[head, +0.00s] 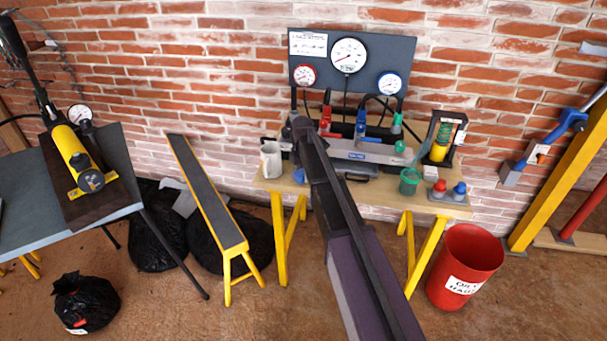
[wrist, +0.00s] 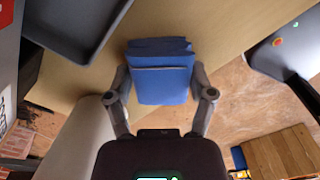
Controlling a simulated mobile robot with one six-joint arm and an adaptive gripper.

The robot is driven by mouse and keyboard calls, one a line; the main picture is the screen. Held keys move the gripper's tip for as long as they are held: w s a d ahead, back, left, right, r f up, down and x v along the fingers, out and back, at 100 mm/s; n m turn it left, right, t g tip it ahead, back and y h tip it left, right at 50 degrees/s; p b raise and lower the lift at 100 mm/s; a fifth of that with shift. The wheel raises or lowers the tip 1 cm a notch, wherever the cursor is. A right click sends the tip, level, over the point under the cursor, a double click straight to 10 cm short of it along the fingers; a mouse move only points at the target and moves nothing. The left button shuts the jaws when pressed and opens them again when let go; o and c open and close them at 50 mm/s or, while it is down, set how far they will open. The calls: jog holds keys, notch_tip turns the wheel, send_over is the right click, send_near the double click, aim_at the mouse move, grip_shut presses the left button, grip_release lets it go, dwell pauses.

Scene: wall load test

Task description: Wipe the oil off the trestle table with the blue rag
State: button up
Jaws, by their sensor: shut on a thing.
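In the wrist view, the blue rag (wrist: 162,80) is a folded pad held between the two fingers of my gripper (wrist: 164,88). The tan top of the trestle table (wrist: 215,22) lies beyond it; I cannot tell whether the rag touches it. In the head view, the trestle table (head: 268,184) has yellow legs and stands against the brick wall. A small blue patch (head: 299,176) beside my arm looks like the rag. My arm hides the gripper and part of the tabletop there. I cannot make out any oil in either view.
A pale jug (head: 271,160) stands at the table's left end. A gauge board (head: 352,62), a green pot (head: 410,181) and red and blue knobbed pieces (head: 449,190) are also there. A dark tray (wrist: 72,30) shows in the wrist view. A red bin (head: 466,266) stands front right.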

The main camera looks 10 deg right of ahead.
jog(key=shift+a, duration=0.2)
jog(key=shift+w+a, duration=0.3)
jog(key=shift+a, duration=0.4)
jog(key=shift+w+a, duration=0.3)
jog(key=shift+a, duration=0.35)
jog(key=shift+r, duration=0.15)
notch_tip(320, 180, up, 6)
jog(key=p, duration=0.6)
jog(key=shift+r+p, duration=1.4)
jog(key=shift+p, duration=0.25)
jog(key=shift+s+f, duration=0.1)
